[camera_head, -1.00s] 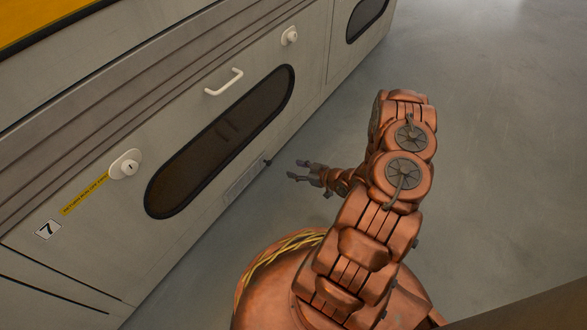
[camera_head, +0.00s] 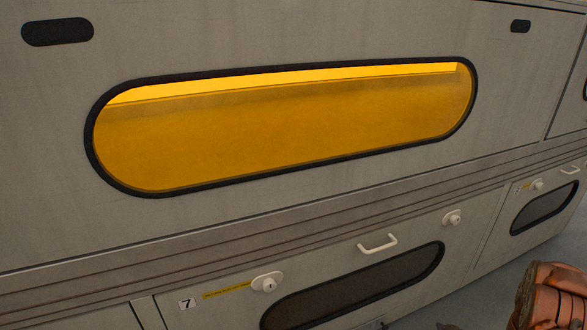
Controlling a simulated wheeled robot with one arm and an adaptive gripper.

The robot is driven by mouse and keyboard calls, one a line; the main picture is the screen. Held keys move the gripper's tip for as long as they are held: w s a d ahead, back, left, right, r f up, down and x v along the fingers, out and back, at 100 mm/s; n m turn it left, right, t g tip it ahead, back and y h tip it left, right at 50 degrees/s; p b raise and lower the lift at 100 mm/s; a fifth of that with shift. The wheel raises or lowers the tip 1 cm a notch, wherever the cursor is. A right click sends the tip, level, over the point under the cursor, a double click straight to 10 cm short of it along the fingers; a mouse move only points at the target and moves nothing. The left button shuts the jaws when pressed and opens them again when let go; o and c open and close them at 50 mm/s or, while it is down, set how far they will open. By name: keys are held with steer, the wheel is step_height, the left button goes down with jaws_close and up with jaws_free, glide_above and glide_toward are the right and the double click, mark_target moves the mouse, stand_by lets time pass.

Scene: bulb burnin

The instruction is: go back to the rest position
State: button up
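My gripper is out of view in the head view now. Only part of my copper arm (camera_head: 548,298) shows at the bottom right corner, cut off by the frame edge. Whether the fingers are open or shut is hidden.
A grey cabinet wall fills the view. It has a long amber-lit window (camera_head: 290,125) above. Below is a closed drawer front marked 7 (camera_head: 187,303), with a white handle (camera_head: 377,244), round white knobs (camera_head: 267,283) and a dark window (camera_head: 355,290). Bare floor shows at the lower right.

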steer(key=d+r+g+h+p, duration=0.15)
steer(key=r+p, duration=0.25)
steer(key=r, duration=0.5)
steer(key=d+r+m+g+h+p, duration=0.1)
steer(key=r+h+p, duration=0.15)
steer(key=r, duration=0.65)
steer(key=d+r+g+h+p, duration=0.1)
steer(key=d+r+g+p, duration=0.1)
steer(key=r+p, duration=0.5)
steer(key=s+a+r+m+g+h+p, duration=0.1)
steer(key=s+a+r+p, duration=0.15)
steer(key=r, duration=0.85)
steer(key=s+a+r+m+g+p, duration=0.1)
steer(key=a+r+p, duration=0.3)
steer(key=r, duration=0.7)
steer(key=s+a+r+m+g+y+p, duration=0.1)
steer(key=s+a+r+g+y+p, duration=0.3)
steer(key=s+a+r+p, duration=1.3)
steer(key=s+a+r, duration=0.9)
steer(key=a+r, duration=0.3)
steer(key=r, duration=0.2)
steer(key=shift+s+g, duration=0.3)
steer(key=shift+g, duration=0.05)
steer(key=shift+c, duration=0.2)
